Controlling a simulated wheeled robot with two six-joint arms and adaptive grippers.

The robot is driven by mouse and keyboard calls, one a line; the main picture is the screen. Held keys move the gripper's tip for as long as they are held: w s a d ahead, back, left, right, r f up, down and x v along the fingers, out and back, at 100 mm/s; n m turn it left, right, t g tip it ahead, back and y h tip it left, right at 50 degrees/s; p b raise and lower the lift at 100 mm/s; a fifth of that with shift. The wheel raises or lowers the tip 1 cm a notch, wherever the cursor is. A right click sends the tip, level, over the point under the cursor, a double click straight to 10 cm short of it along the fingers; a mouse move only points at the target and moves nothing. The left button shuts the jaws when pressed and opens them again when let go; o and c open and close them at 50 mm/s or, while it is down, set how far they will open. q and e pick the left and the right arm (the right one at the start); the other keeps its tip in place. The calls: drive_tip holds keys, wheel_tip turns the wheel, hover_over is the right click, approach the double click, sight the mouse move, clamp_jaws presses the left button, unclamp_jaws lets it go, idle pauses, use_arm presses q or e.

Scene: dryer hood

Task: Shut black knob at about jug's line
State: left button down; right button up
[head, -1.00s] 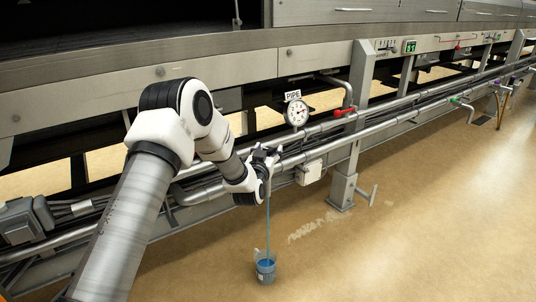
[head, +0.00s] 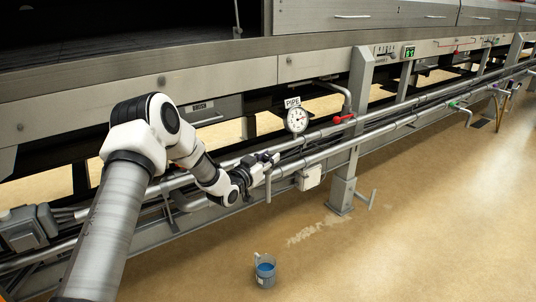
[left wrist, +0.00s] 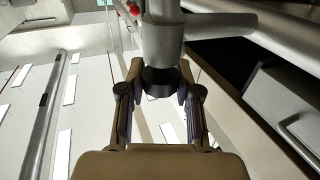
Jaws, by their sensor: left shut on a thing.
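My left gripper (head: 263,166) is at the spout on the lower pipe, in the middle of the head view. In the left wrist view its two fingers are closed around the black knob (left wrist: 160,82), which sits on the end of a grey metal valve body (left wrist: 163,40). In the head view the knob is hidden by the gripper. The clear jug (head: 265,271) stands upright on the floor below the spout with blue liquid in it. No stream runs from the spout to the jug. The jug's line is too small to make out. My right gripper is not in view.
A round gauge (head: 297,121) under a PIPE sign and a red handle (head: 343,119) sit on the pipes to the right. A white box (head: 309,178) hangs beside the gripper. A steel post (head: 344,185) stands further right. The floor around the jug is clear.

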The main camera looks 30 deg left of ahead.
use_arm(q)
drive_tip(key=shift+m+h, duration=0.7)
drive_tip(key=shift+h, duration=0.3)
drive_tip(key=c, duration=0.8)
unclamp_jaws()
drive_tip(key=s, duration=0.4)
drive_tip(key=s+a, duration=0.1)
drive_tip(key=s, duration=0.7)
drive_tip(key=shift+a, duration=0.35)
